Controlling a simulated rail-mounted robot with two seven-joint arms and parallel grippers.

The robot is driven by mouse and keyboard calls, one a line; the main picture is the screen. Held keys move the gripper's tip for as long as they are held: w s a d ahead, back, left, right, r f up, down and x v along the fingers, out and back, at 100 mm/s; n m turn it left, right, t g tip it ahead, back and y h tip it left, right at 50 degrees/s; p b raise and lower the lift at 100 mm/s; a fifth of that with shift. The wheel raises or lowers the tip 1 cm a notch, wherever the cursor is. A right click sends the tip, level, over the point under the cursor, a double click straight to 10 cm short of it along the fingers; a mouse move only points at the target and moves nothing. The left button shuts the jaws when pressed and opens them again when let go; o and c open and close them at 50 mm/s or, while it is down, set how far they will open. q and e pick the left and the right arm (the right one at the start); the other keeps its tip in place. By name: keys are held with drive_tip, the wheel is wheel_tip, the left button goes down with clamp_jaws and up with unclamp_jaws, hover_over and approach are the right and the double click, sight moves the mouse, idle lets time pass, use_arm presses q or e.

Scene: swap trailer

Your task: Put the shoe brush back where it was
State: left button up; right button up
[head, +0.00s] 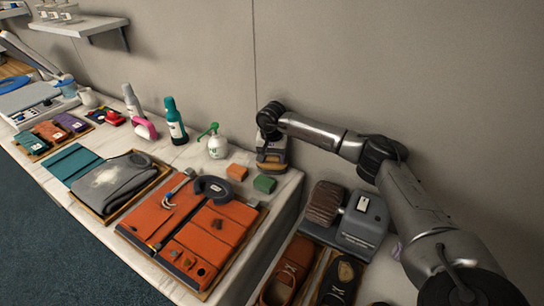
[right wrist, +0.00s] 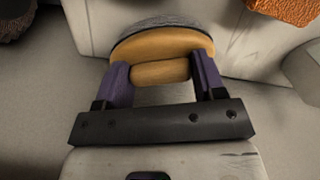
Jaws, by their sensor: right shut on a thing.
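The shoe brush, with a tan wooden body and grey bristles, is in my right gripper (head: 271,150). The bristles face away from the gripper. My left gripper is not in view.
The marble counter (head: 284,192) carries an orange block (head: 237,172), a green block (head: 264,184), a spray bottle (head: 217,146) and leather pieces (head: 210,235). Right of it are a dark brown ribbed item (head: 323,203), a grey box (head: 362,222) and shoes (head: 287,272).

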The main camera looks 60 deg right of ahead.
sight(272, 157)
drive_tip(key=shift+f, duration=0.15)
drive_tip(key=o, duration=0.9)
wheel_tip(272, 157, up, 12)
drive_tip(key=b, duration=0.1)
drive_tip(key=shift+a+r, duration=0.2)
